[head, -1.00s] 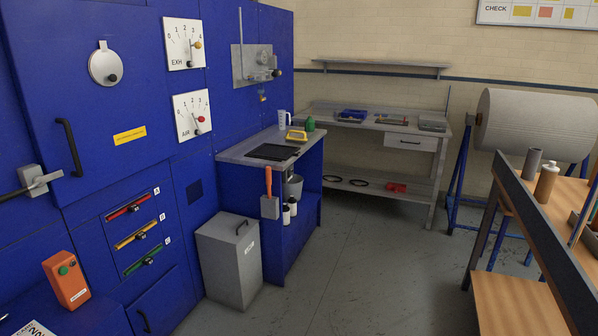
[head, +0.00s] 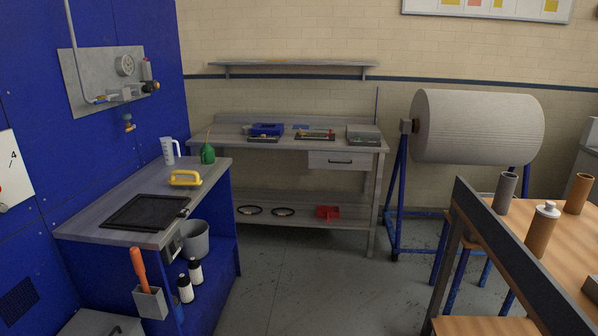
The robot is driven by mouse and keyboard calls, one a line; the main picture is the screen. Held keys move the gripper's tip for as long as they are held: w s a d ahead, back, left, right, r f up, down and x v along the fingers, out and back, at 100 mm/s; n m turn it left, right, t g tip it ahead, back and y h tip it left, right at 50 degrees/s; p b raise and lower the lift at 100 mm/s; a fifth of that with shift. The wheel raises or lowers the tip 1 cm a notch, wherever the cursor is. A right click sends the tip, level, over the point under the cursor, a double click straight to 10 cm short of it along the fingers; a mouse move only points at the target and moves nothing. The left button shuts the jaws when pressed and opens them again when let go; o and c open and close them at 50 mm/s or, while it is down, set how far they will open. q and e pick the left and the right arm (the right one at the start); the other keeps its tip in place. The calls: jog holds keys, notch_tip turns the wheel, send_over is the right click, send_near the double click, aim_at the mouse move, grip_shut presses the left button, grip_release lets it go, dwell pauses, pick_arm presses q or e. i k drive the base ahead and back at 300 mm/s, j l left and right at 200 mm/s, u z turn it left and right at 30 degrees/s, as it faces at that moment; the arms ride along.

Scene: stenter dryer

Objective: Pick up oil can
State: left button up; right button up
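The oil can (head: 208,154) is small and green with a thin orange-yellow spout pointing up. It stands upright near the back right corner of the grey side counter (head: 105,195) on the blue machine. A clear measuring jug (head: 169,151) stands just left of it, and a yellow-handled tool (head: 186,178) lies in front of it. Neither of my grippers is in the head view.
A workbench (head: 240,140) with a blue box (head: 267,130) stands behind. A large fabric roll (head: 478,127) on a blue stand and a wooden table (head: 575,235) with a dark rail are at right. The floor (head: 300,285) between is clear.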

aim_at(207, 152)
jog(key=i, duration=1.95)
jog(key=l+z, duration=0.05)
jog(key=l, duration=0.05)
